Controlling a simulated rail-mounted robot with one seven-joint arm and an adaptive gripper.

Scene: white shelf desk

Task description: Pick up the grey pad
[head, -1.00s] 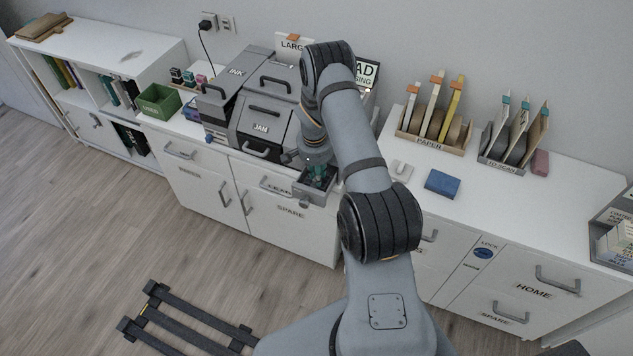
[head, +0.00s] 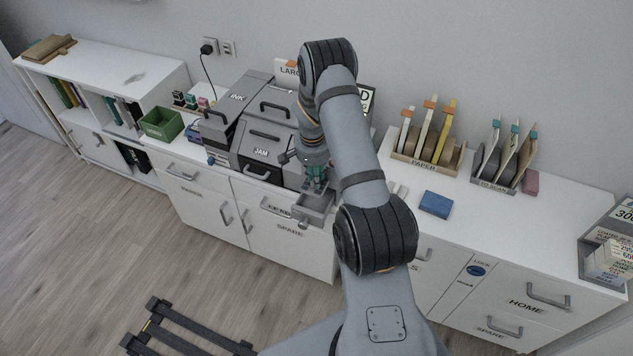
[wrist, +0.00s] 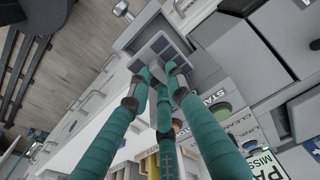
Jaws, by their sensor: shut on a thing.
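My gripper (head: 317,182) has teal fingers with grey tips and is above the small open grey drawer (head: 316,207) at the front of the grey machine. In the wrist view, my gripper (wrist: 160,78) is shut on the grey pad (wrist: 158,48), a flat piece with darker panels beyond the fingertips. The fingers cover the pad's near part. The drawer (wrist: 128,36) shows around and behind the pad in that view. The pad cannot be made out clearly in the head view.
The grey machine (head: 263,140) stands close behind my gripper. A blue block (head: 436,204) lies on the white desktop to the right. A paper rack (head: 428,160), a scan rack (head: 505,172) and a green bin (head: 161,123) stand along the furniture. Free desktop lies right of the blue block.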

